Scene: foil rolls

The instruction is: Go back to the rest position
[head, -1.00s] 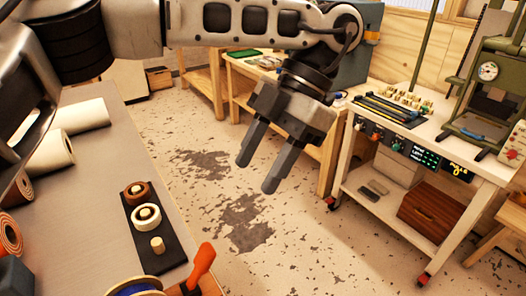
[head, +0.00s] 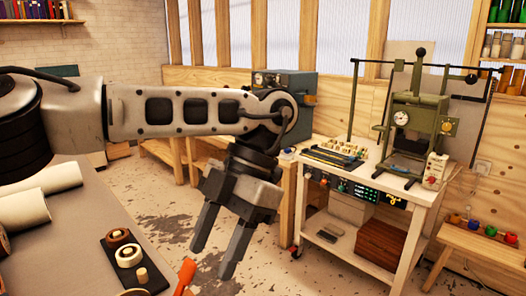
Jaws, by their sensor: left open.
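My left gripper (head: 211,259) hangs from the arm that comes in from the left across the head view. Its two fingers point down and stand apart, with nothing between them. It is over the open floor, just right of the grey table (head: 84,225). My right gripper does not show.
On the grey table lie pale rolls (head: 23,209) and a black tray (head: 146,270) with small round pieces. An orange handle (head: 185,274) rises near its edge. A white wheeled cart (head: 412,218) with a green press (head: 415,125) stands at the right. Floor between is free.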

